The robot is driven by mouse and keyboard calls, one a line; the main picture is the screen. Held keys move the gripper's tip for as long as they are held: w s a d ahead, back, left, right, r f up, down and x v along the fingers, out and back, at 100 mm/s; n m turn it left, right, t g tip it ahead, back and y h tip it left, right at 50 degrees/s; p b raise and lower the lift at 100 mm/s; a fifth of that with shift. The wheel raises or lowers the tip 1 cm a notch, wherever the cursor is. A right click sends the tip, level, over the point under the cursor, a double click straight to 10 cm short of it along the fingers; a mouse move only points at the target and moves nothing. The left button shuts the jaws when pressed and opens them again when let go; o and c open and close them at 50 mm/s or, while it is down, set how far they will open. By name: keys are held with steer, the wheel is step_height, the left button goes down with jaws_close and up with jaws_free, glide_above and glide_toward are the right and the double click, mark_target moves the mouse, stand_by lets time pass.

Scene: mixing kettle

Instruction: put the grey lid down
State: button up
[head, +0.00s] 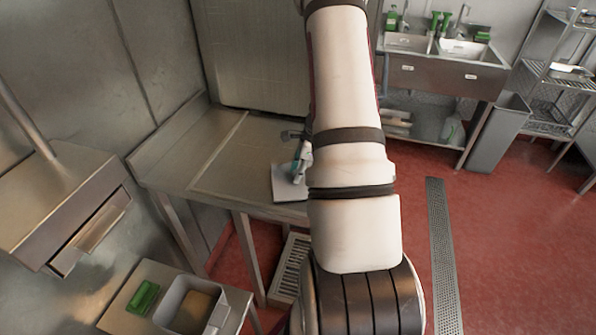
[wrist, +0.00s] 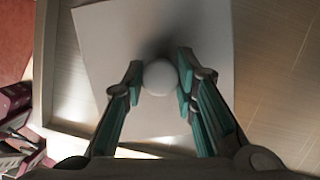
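The grey lid (wrist: 205,30) is a flat square plate with a round pale knob (wrist: 160,77) in its middle. In the head view the lid (head: 287,188) is over the steel table, partly hidden by my arm. My gripper (wrist: 160,75) has its two teal-padded fingers on either side of the knob, close against it, and appears shut on it. The gripper (head: 300,172) also shows in the head view, above the lid. The lid looks level and at or very near the tabletop; I cannot tell whether it touches.
The steel table (head: 220,165) has bare room left of the lid. A grey bin (head: 190,305) and a green item (head: 143,296) are on a lower stand at bottom left. A sink unit (head: 430,75) and shelves (head: 560,75) stand at the back right.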

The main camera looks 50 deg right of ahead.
steer(key=o, duration=0.4)
steer(key=b+v, duration=0.1)
steer(key=v, duration=1.1)
steer(key=w+a+r+n, duration=0.4)
steer(key=a+r+n, duration=0.3)
steer(key=a+r, duration=0.35)
steer(key=a+r+n, duration=0.6)
steer(key=a, duration=0.5)
steer(key=s+a+r+n+t, duration=0.1)
steer(key=s+a+r+n, duration=0.1)
steer(key=s+a+n, duration=0.2)
steer(key=s+a+r+n+t+h, duration=0.1)
steer(key=s+a+r+n, duration=0.1)
steer(key=s+a+n, duration=0.2)
steer(key=s+a+r+n+h, duration=0.1)
steer(key=s+a+r+n, duration=0.1)
steer(key=s+a+n, duration=0.2)
steer(key=shift+s+a+r+n+t, duration=0.15)
steer(key=shift+s+a+n+t, duration=0.05)
steer(key=shift+a+n, duration=0.65)
steer(key=shift+s+a+r+n+t, duration=0.1)
steer(key=shift+s+a+n+t, duration=0.1)
steer(key=shift+a+n, duration=0.6)
